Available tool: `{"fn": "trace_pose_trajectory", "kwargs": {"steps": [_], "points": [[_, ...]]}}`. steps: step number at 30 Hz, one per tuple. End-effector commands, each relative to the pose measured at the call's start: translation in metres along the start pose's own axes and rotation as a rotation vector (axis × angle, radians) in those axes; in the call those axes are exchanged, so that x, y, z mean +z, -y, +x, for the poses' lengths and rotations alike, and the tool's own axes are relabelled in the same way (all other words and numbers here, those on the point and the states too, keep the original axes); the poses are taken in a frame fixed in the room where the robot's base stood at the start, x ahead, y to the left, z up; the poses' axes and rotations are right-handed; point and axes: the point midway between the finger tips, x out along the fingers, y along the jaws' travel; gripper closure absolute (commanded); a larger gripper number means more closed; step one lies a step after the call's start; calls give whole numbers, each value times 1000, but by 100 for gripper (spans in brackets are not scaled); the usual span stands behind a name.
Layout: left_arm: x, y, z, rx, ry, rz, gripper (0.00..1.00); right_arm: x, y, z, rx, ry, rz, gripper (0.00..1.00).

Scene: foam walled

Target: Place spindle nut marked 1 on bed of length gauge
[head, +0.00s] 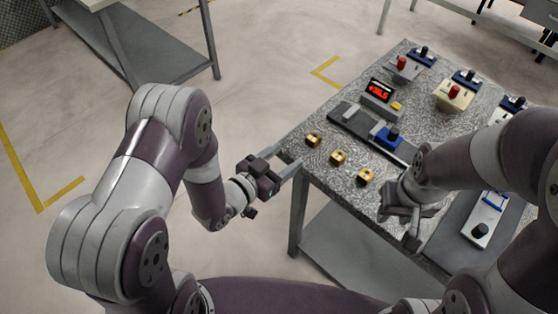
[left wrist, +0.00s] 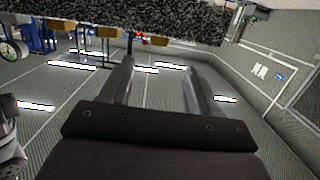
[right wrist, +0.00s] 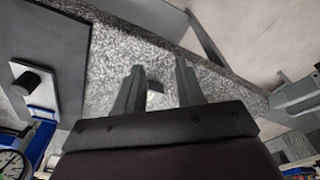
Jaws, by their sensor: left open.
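Three brass spindle nuts stand in a row near the front-left edge of the granite table: a far one (head: 313,140), a middle one (head: 338,157) and a near one (head: 365,177). Their marks are too small to read. The length gauge's dark bed (head: 346,115) lies behind them, with a blue carriage (head: 388,137) on it and a red-digit display (head: 380,88) beyond. My left gripper (head: 289,162) is open and empty, just off the table's left edge, left of the far nut. My right gripper (head: 398,226) has its fingers apart over the table's front part.
Other fixtures with blue parts and knobs stand along the far and right sides, including one with a red knob (head: 454,92). A dark mat (head: 462,247) lies front right. In the right wrist view, a small pale patch (right wrist: 155,99) shows between the fingers; I cannot tell what it is.

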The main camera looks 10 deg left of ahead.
Motion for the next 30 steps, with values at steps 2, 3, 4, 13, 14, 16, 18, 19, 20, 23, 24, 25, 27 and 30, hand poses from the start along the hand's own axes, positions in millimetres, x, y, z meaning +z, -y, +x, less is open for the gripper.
{"fn": "trace_pose_trajectory", "kwargs": {"steps": [2,3,4,13,14,16,18,19,20,23,24,25,27,30], "points": [[0,0,-9,-2,0,-1,39,0,0,0,0,0,0,63],[0,0,-12,-1,-1,-1,39,0,0,0,0,0,0,63],[0,0,-13,0,-1,0,39,0,0,0,0,0,0,63],[6,48,-13,-151,337,24,39,0,0,0,0,0,0,63],[7,59,-20,-196,430,11,39,0,0,0,0,0,0,63],[8,76,-48,-297,647,-52,39,0,0,0,0,0,0,63],[7,78,-85,-377,841,-149,39,0,0,0,0,0,0,63],[5,75,-100,-402,913,-194,39,0,0,0,0,0,0,63],[3,70,-115,-421,980,-240,39,0,0,0,0,0,0,63],[-4,48,-155,-450,1147,-373,39,0,0,0,0,0,0,63],[-7,40,-166,-453,1189,-411,39,0,0,0,0,0,0,63],[-8,36,-172,-453,1215,-434,39,0,0,0,0,0,0,53],[-10,29,-180,-451,1249,-464,39,0,0,0,0,0,0,38],[-10,26,-183,-450,1262,-474,39,0,0,0,0,0,0,38]]}}
